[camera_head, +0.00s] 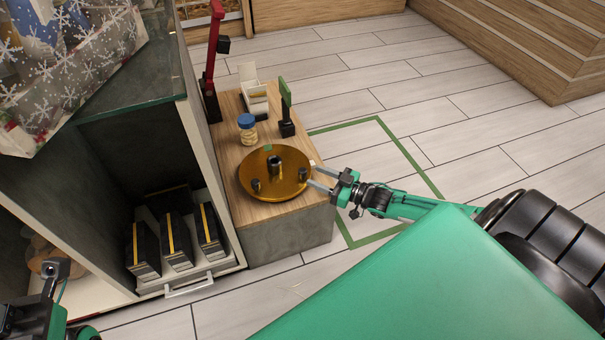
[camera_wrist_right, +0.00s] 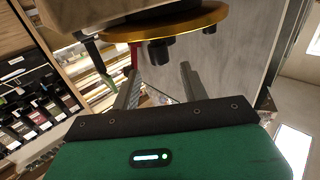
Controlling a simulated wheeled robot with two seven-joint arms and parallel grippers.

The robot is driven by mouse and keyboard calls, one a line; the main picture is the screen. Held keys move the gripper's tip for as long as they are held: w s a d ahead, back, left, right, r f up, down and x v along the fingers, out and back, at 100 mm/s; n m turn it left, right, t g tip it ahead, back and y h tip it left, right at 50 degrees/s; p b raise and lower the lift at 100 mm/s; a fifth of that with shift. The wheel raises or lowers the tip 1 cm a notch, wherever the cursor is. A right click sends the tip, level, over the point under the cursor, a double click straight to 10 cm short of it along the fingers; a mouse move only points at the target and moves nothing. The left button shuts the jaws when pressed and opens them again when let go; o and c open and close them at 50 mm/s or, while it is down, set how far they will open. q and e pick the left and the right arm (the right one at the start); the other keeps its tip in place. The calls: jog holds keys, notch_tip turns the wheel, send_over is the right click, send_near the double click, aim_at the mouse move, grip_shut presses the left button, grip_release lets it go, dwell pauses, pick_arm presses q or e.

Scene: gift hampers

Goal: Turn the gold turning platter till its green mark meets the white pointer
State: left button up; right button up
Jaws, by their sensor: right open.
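The gold turning platter (camera_head: 280,192) lies on a wooden-topped block, with a dark centre knob (camera_head: 275,162) and dark upright pegs near its rim. Its green mark (camera_head: 268,147) is at the far edge. The small white pointer (camera_head: 313,163) is at the right edge, apart from the mark. My right gripper (camera_head: 310,174) is open at the platter's right rim, its fingertips close to the right peg (camera_head: 303,174). In the right wrist view, a peg (camera_wrist_right: 158,52) shows just beyond the spread fingers (camera_wrist_right: 160,72); contact is unclear. My left gripper (camera_head: 55,268) is at the lower left, its jaws unclear.
A blue-lidded jar (camera_head: 247,127), a dark stand with a green top (camera_head: 287,127) and a white open box (camera_head: 254,92) stand behind the platter. A red post (camera_head: 212,60) rises at the back left. A cabinet with black boxes (camera_head: 175,240) is left.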

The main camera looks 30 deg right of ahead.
aim_at(303, 170)
jog(key=shift+b+x, duration=0.8)
jog(key=shift+x, duration=2.15)
grip_shut()
